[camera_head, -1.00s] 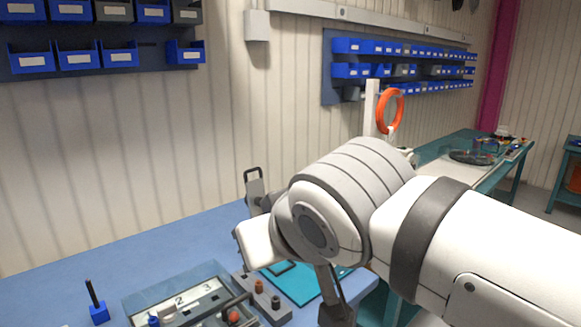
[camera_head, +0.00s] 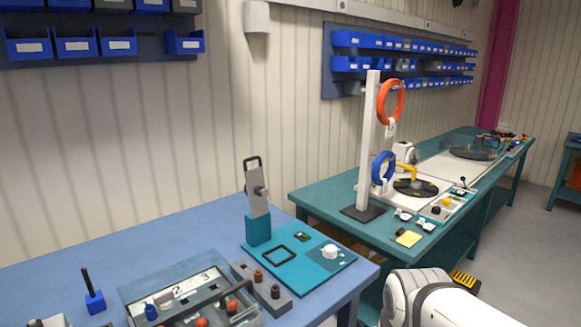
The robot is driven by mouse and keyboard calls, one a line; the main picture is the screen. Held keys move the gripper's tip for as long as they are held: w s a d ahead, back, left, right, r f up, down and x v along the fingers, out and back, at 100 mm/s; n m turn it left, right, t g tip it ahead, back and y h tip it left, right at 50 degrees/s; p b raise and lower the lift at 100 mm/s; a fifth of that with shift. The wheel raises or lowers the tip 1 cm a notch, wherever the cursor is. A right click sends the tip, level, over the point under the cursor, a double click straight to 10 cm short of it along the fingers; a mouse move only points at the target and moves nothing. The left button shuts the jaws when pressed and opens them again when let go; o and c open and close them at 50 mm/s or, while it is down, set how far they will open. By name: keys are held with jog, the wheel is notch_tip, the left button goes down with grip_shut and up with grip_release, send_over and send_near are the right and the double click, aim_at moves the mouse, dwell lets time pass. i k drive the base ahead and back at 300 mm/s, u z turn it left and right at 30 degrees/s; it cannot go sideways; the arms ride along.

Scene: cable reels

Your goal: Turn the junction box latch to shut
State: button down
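No part is clearly marked as the junction box or its latch, so I cannot tell which it is. On the blue bench, a teal board (camera_head: 308,277) carries a black square frame (camera_head: 278,255), a small dark part and a white round knob (camera_head: 330,252). A grey upright plate (camera_head: 257,192) with a black loop handle and a side knob stands in a teal block (camera_head: 258,229) at the board's back left corner. A grey open case (camera_head: 133,289) marked 2 and 3 lies left of it. My gripper is out of view; only my white arm shows at the bottom right.
A grey block (camera_head: 262,284) with dark and orange-brown knobs sits between case and board. A blue holder (camera_head: 95,302) with a black stick stands at left. A white post (camera_head: 368,145) with orange (camera_head: 391,101) and blue reels (camera_head: 376,168) stands on the green bench (camera_head: 310,200).

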aim_at(162, 300)
jog(key=u, duration=1.25)
